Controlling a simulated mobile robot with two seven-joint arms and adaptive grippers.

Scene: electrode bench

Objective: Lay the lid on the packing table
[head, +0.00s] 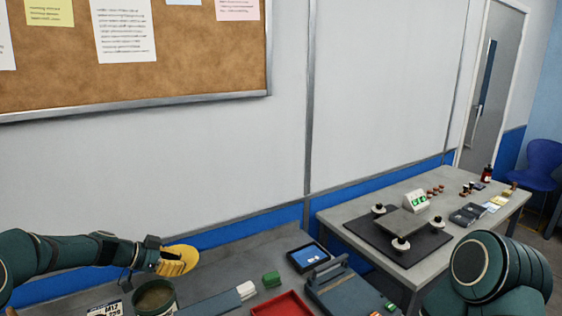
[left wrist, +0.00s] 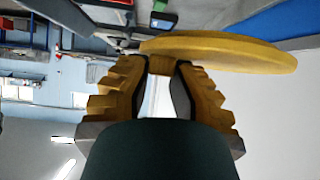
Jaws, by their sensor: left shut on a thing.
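The lid (head: 186,254) is a yellow disc held in my left gripper (head: 162,265), over the near bench. In the left wrist view the lid (left wrist: 225,48) lies across the fingertips, and the yellow-padded fingers (left wrist: 160,72) are shut on a small light brown knob at its underside in the picture. A dark green tub (head: 170,309) stands open on the bench just below the gripper in the head view. Of my right arm only a link shows; its gripper is out of view. I cannot tell which of the two tables is the packing table.
A separate grey table (head: 345,215) at right carries a dark mat, a scale and small items. A wall is behind.

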